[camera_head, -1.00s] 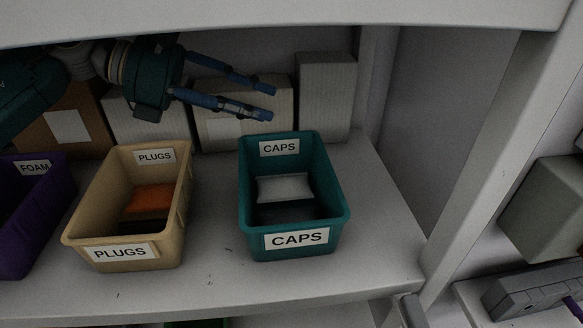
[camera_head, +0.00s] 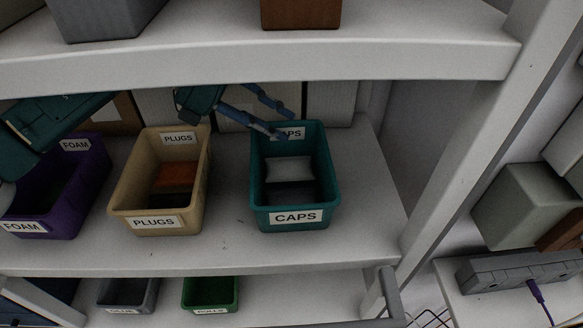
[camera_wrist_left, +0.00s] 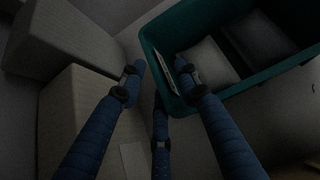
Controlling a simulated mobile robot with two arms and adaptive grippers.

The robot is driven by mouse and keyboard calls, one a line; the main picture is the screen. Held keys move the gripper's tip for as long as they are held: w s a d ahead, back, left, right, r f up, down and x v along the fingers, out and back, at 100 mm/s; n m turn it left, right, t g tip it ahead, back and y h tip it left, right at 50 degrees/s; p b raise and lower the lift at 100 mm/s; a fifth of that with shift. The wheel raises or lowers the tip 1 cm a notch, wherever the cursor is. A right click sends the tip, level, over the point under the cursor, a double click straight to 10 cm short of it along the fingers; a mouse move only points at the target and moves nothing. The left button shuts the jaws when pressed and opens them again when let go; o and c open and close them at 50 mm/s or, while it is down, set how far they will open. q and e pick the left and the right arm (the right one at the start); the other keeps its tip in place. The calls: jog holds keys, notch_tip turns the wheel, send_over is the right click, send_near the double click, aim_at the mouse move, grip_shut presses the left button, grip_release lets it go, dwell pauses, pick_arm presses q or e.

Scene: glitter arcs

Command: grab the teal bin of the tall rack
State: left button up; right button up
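The teal bin (camera_head: 253,190) with CAPS labels stands upright on the middle shelf, with a pale packet (camera_head: 290,170) inside. My left gripper (camera_head: 287,124) is at its rear wall, open, with blue fingers apart. One finger overlaps the label on the inner rear wall; another lies beyond the rear rim. In the left wrist view the teal bin (camera_wrist_left: 152,50) is at the upper right, with the open left gripper (camera_wrist_left: 158,72) at its rim. One finger shows over the bin's inside and the others outside it. Contact cannot be told. My right gripper is not in view.
A tan PLUGS bin (camera_head: 118,205) and a purple FOAM bin (camera_head: 75,205) stand to the left. Pale boxes (camera_head: 332,100) stand behind. An upper shelf (camera_head: 250,62) hangs above, and a rack post (camera_head: 470,165) rises at right. Bare shelf (camera_head: 365,200) lies right of the teal bin.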

pick_arm(q)
jog(key=shift+p+x, duration=0.75)
jog(key=shift+x, duration=0.3)
jog(key=shift+d+f, duration=0.15)
jog(key=shift+d, duration=0.25)
jog(key=shift+d+f, duration=0.15)
jog(key=shift+f, duration=0.05)
grip_shut()
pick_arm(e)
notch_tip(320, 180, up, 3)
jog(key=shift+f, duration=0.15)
pick_arm(q)
jog(key=shift+r, duration=0.15)
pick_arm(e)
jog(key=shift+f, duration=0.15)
